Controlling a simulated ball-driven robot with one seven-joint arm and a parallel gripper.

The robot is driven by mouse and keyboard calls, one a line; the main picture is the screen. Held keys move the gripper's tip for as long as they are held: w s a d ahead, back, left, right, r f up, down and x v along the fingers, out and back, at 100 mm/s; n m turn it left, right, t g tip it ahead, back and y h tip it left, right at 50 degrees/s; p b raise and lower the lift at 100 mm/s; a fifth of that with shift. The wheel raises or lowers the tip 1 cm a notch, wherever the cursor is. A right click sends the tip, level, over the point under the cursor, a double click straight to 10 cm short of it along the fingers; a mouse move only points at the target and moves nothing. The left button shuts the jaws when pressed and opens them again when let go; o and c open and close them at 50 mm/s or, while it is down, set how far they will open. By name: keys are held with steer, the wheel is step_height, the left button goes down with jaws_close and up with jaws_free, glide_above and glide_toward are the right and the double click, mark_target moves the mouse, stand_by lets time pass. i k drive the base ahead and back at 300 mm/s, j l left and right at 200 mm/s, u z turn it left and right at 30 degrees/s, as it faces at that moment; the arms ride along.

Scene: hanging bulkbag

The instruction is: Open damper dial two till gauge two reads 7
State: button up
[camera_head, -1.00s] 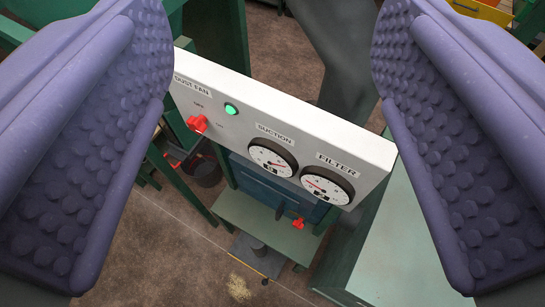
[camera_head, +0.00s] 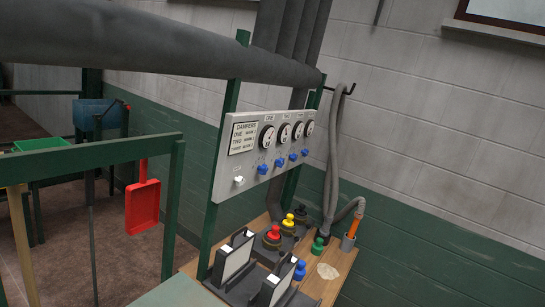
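A light grey damper panel (camera_head: 228,195) hangs on green posts near the middle of the view, seen at an angle. It carries a row of several round white gauges with a blue dial below each. The second gauge from the left (camera_head: 284,132) appears to be gauge two, with damper dial two (camera_head: 279,163) under it. The first gauge (camera_head: 267,137) and first dial (camera_head: 262,169) are to their left. The small labels are hard to read, and I cannot read the needles at this size. My gripper is not in view.
A placard headed DAMPERS (camera_head: 243,138) and a white knob (camera_head: 239,181) are on the panel's left. Below is a wooden bench (camera_head: 333,286) with coloured knobs and black-framed boxes. A thick grey pipe (camera_head: 190,60) crosses above. A red dustpan (camera_head: 142,206) hangs left.

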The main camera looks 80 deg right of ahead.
mark_target(279, 162)
steer(key=z, duration=2.25)
